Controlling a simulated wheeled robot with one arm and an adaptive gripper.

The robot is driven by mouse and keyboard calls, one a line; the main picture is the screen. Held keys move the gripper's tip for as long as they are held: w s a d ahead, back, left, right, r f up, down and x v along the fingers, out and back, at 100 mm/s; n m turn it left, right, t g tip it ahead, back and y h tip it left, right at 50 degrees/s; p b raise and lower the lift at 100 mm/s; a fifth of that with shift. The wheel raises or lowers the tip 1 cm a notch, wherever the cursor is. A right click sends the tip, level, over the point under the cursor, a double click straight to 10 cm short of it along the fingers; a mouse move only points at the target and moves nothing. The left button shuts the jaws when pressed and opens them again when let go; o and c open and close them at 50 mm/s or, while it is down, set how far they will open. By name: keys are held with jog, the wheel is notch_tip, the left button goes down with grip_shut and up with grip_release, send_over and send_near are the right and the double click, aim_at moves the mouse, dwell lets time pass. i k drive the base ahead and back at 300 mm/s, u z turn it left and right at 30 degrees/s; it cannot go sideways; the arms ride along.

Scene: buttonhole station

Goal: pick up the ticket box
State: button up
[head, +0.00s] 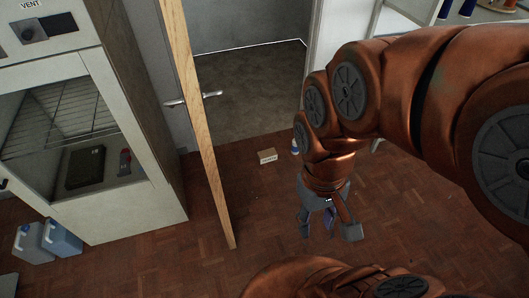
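A small tan cardboard box with a dark marking on its front side (267,156) lies on the parquet floor by the doorway; it looks like the ticket box, but the marking is too small to read. My gripper (328,231) points down at the right of the middle, to the right of the box and nearer to me. Its fingers are spread wide apart. A small bluish-purple patch shows between them; I cannot tell whether it is part of the gripper or something behind it. The box is apart from the gripper and fully visible.
A small white and blue bottle (295,147) stands right of the box, partly behind my arm. An open door (200,120) stands left of the box. A grey cabinet (150,195) and two jugs (62,239) are further left.

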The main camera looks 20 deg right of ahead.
aim_at(267, 155)
jog(key=z, duration=1.25)
jog(key=i, duration=1.7)
jog(key=u, duration=2.95)
